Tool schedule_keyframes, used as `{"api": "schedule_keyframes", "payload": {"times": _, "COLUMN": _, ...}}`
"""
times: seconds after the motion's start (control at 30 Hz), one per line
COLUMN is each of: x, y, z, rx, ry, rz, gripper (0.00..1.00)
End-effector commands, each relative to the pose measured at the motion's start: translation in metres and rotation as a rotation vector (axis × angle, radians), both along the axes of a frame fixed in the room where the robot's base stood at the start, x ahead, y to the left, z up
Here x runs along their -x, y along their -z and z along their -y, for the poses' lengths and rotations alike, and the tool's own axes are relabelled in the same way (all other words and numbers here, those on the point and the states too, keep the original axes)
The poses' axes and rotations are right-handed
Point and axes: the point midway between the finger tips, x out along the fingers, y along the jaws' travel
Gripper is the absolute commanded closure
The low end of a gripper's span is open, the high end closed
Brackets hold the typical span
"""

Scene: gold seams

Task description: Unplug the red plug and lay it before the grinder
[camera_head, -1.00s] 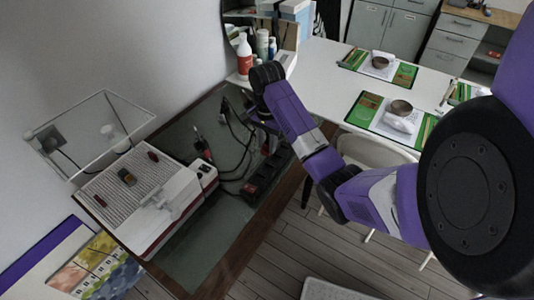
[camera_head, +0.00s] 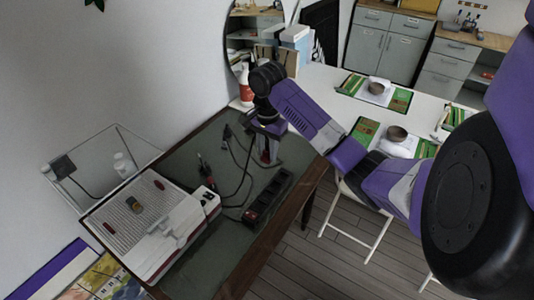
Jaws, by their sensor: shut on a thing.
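My gripper (camera_head: 267,150) points down over the green-grey mat and is shut on a small red thing (camera_head: 265,156), which I take for the red plug; the fingers hide most of it. It is above and behind the black power strip (camera_head: 268,196), apart from it in the picture. The strip lies diagonally on the mat with a red end at its near side. A dark tool with red parts (camera_head: 205,166), likely the grinder, lies on the mat left of my gripper. Its details are too small to tell.
Black cords (camera_head: 236,180) run across the mat between tool and strip. The near part of the mat (camera_head: 205,262) is bare.

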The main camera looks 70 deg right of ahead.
Motion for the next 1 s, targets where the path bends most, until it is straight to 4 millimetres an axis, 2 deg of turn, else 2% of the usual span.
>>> {"api": "schedule_keyframes", "payload": {"times": 1.0, "x": 0.001, "y": -0.045, "z": 0.0, "rx": 0.001, "ry": 0.0, "rz": -0.001, "gripper": 1.0}}
